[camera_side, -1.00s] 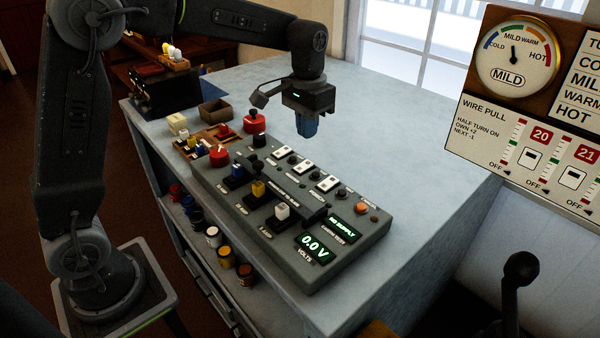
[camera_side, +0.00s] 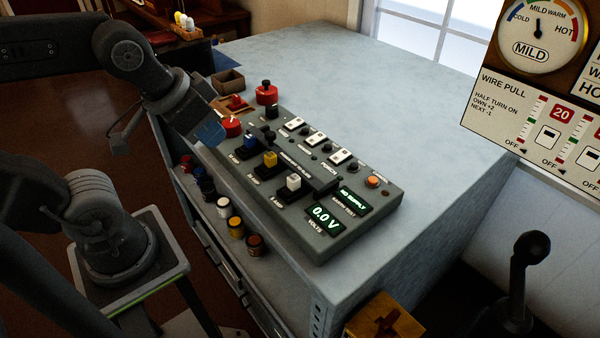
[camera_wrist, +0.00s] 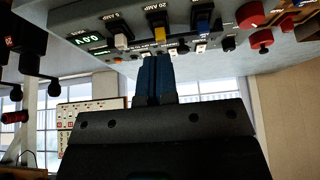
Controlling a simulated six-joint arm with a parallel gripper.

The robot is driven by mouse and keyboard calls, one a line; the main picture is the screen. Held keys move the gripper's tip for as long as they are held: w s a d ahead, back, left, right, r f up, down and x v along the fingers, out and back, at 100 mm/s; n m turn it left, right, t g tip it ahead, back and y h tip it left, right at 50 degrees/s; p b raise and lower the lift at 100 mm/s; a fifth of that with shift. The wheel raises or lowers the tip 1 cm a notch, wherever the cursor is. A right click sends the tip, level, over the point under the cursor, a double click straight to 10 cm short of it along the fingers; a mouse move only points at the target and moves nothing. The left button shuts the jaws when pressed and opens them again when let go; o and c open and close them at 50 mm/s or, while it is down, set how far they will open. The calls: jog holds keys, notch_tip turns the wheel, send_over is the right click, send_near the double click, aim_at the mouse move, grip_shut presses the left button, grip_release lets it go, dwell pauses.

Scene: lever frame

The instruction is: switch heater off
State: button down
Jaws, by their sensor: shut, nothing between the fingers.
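The grey console (camera_side: 262,185) lies on the bench with blue (camera_side: 250,141), yellow (camera_side: 270,159) and white (camera_side: 293,182) levers along its near side. White rocker switches (camera_side: 317,139), dark knobs and an orange button (camera_side: 372,181) line its far side. I cannot read which control is the heater's. My gripper (camera_side: 210,134) is shut and empty, its blue fingers tilted down near the console's left end, by the red knob (camera_side: 231,125). In the wrist view the fingers (camera_wrist: 157,60) are together, in line with the yellow lever (camera_wrist: 158,32); I cannot tell whether they touch anything.
The console displays read "NO SUPPLY" (camera_side: 354,199) and "0.0 V" (camera_side: 326,219). A wall board holds a gauge (camera_side: 537,30) marked MILD. Several small pots (camera_side: 237,228) stand on a shelf below the bench edge. A black-knobbed lever (camera_side: 529,248) stands at lower right. The bench's far side is clear.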

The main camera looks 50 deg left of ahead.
notch_tip(320, 180, up, 4)
jog(key=n+g, duration=0.4)
jog(key=n, duration=1.4)
send_over(320, 135)
jog(key=s, duration=0.2)
jog(key=f, duration=0.4)
jog(key=w+f, duration=0.1)
jog(key=f, duration=0.8)
jog(key=shift+w+f, duration=0.35)
jog(key=shift+f, duration=0.05)
